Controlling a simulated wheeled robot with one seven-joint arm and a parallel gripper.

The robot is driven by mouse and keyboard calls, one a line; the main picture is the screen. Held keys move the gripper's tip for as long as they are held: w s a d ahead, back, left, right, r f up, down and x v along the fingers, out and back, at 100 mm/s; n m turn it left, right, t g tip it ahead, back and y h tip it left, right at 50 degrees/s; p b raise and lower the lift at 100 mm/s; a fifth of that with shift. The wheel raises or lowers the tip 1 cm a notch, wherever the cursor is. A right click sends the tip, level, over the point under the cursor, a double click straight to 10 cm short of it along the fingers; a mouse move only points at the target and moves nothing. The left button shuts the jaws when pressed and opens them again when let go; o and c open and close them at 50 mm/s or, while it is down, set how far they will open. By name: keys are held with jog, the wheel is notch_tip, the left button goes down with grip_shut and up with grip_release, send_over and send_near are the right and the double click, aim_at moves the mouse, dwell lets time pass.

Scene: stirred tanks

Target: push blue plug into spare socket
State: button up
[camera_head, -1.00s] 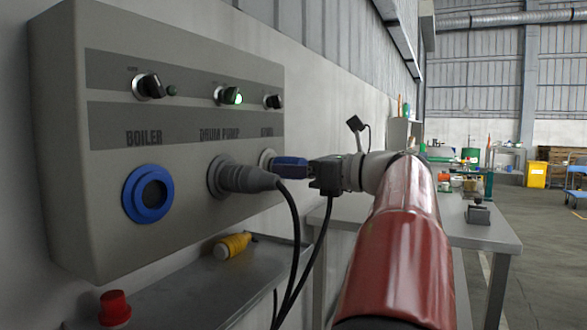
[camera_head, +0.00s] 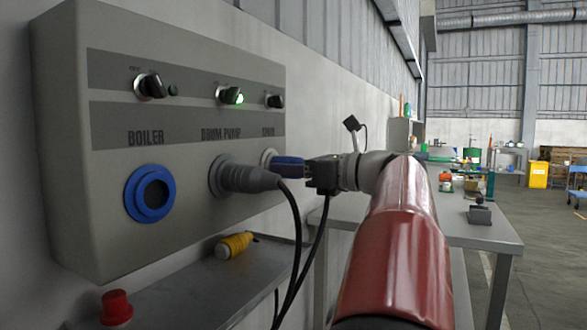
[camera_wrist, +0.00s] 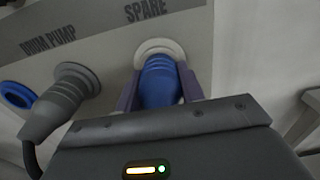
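The blue plug (camera_head: 288,170) is at the spare socket (camera_head: 268,158), the rightmost socket on the grey panel. In the wrist view the blue plug (camera_wrist: 160,82) points straight into the pale ring of the spare socket (camera_wrist: 158,48), under the SPARE label. Its front end is at or inside the ring; how deep it sits I cannot tell. My gripper (camera_head: 306,172) is shut on the blue plug, with a purple-grey finger on each side of it in the wrist view (camera_wrist: 160,92). My gripper body hides the plug's rear.
A grey plug (camera_head: 245,178) with a black cable sits in the drum pump socket, left of my gripper. The blue-ringed boiler socket (camera_head: 149,193) is empty. A yellow plug (camera_head: 233,245) and a red cap (camera_head: 116,306) are on the shelf (camera_head: 190,290) below.

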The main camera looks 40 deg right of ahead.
jog(key=o, duration=0.5)
jog(key=v, duration=0.7)
jog(key=shift+s+d, duration=0.15)
jog(key=shift+s, duration=0.2)
